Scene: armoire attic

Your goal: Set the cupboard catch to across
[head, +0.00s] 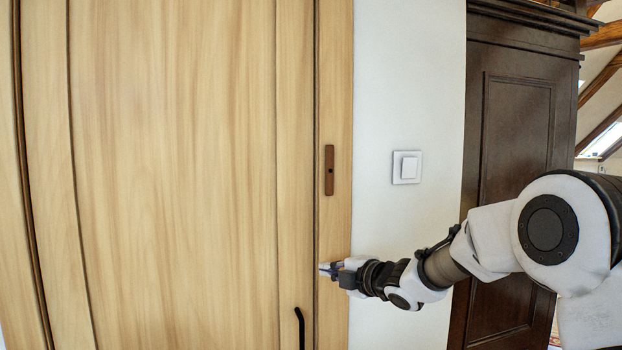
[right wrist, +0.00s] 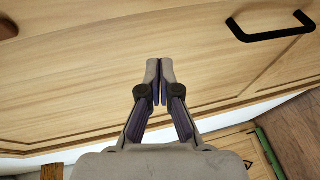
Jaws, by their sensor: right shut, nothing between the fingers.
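The cupboard catch (head: 329,170) is a narrow dark brown wooden bar. It stands upright, on the pale wooden frame just right of the door's edge. My right gripper (head: 322,269) is below the catch and apart from it, close to the frame. Its fingers are together and empty, which also shows in the right wrist view (right wrist: 160,64). A brown piece at the top left corner of the right wrist view (right wrist: 6,28) looks like one end of the catch. The cupboard door (head: 180,170) appears shut. My left gripper is not in view.
A black bar handle (head: 299,328) sits low on the door, left of my right gripper; it shows large in the right wrist view (right wrist: 270,34). A white light switch (head: 407,167) is on the wall right of the catch. A dark armoire (head: 505,150) stands farther right.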

